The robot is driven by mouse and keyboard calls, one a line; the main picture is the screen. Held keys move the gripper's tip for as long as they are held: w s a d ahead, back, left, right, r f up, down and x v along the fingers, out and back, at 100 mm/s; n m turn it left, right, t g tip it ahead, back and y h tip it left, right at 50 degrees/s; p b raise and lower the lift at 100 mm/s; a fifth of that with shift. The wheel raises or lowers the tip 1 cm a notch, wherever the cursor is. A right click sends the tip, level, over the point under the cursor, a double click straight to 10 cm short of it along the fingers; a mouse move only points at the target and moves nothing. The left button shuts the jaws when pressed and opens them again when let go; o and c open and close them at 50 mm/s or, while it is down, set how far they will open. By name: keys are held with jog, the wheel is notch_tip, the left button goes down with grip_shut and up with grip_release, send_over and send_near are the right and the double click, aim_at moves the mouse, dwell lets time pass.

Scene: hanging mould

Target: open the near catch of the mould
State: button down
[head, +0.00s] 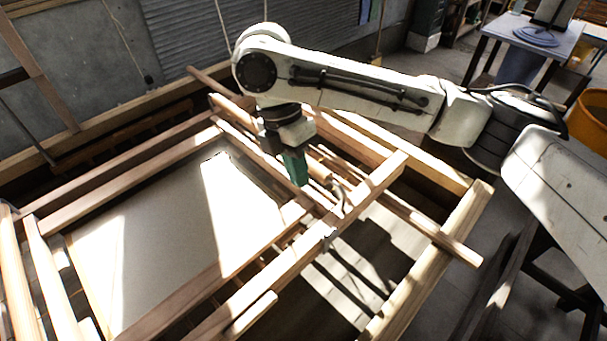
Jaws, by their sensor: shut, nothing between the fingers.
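The mould (160,230) is a wooden frame with a pale flat sheet in it, lying across wooden rails in the head view. My gripper (297,180) points down at the mould's right side, with green fingers. It is shut and empty. A small metal piece (338,197), which may be the near catch, shows just right of and below the fingertips. A second small metal piece (328,235) sits lower on the wooden bar. Whether either is open or closed is too small to tell. I cannot tell whether my fingertips touch anything.
Wooden beams (430,260) run along the right of the mould, with a dark gap between them. Thin cords hang at the back. A grey table (535,35) and an orange bucket (590,118) stand at the far right.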

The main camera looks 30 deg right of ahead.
jog(key=s+f, duration=0.1)
jog(key=f, duration=0.1)
jog(key=s+d+f+p, duration=0.1)
jog(key=s+f, duration=0.1)
jog(key=f, duration=0.1)
jog(key=s+f, duration=0.2)
jog(key=shift+d+f, duration=0.3)
jog(key=shift+s+d+f, duration=0.1)
jog(key=shift+s+f, duration=0.1)
jog(key=shift+s, duration=0.25)
jog(key=shift+f, duration=0.1)
